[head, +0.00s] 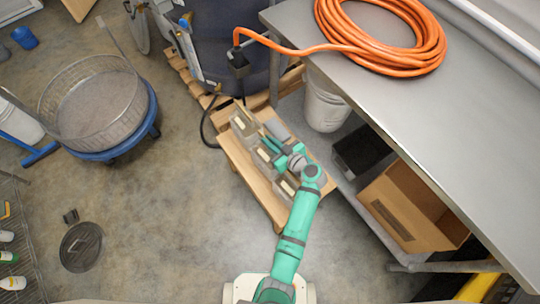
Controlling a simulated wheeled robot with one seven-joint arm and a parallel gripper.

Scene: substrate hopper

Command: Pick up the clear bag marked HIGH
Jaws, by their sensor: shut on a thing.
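A low wooden stand (233,151) holds several clear bags with pale labels. One bag (243,122) lies at its far end, one (264,156) in the middle, and one (286,187) at the near end. The labels are too small to read, so I cannot tell which is marked HIGH. My teal gripper (268,142) is over the stand, at the middle bag, and shut on a clear bag there. My gripper and wrist partly cover that bag. I cannot tell whether it touches the stand.
A grey metal bench (430,120) with a coiled orange hose (400,62) stands at right. A white bucket (324,108), black bin (360,150) and cardboard box (415,205) are below it. A wire basket (95,105) stands at left. Floor left of the stand is clear.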

